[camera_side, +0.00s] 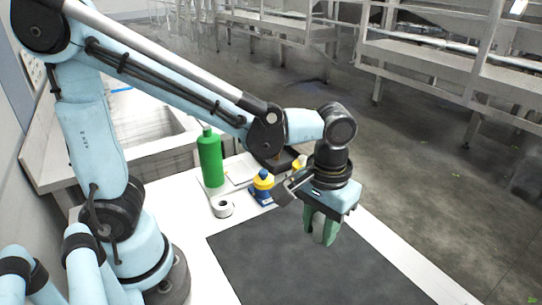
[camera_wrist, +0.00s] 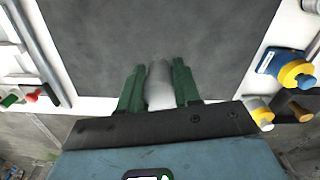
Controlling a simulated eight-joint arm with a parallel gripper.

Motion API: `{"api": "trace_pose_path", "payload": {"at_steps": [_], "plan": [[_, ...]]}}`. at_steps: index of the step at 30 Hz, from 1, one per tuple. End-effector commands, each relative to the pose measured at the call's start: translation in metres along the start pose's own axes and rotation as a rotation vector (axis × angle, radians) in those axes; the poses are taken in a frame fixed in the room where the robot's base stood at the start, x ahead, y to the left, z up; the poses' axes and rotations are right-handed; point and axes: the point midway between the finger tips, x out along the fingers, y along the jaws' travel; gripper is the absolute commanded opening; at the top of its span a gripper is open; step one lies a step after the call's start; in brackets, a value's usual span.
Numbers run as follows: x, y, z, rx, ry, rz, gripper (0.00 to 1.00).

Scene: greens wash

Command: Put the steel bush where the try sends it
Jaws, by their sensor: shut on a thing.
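A pale grey, rounded cylinder, which looks like the steel bush (camera_wrist: 159,88), is between the green fingers of my gripper (camera_wrist: 160,84) in the wrist view. In the side view my gripper (camera_side: 321,226) points down over the right part of the dark mat (camera_side: 275,262), shut on the bush, which is mostly hidden by the fingers. The bush appears to be held above the mat. The dark mat (camera_wrist: 100,45) also fills the middle of the wrist view and is bare where it shows. I cannot make out any separate gauge for the try.
Small red and green parts (camera_wrist: 31,98) lie at the wrist view's left edge.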

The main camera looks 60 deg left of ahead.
Motion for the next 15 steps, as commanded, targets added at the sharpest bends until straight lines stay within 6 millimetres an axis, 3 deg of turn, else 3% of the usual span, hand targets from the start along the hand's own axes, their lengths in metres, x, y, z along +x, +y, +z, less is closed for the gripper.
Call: {"api": "trace_pose_path", "payload": {"at_steps": [7,15], "plan": [[0.031,-0.03,-0.043,-0.006,0.0,0.0,0.02],[0.045,-0.043,-0.061,-0.001,0.0,0.0,0.02]]}}
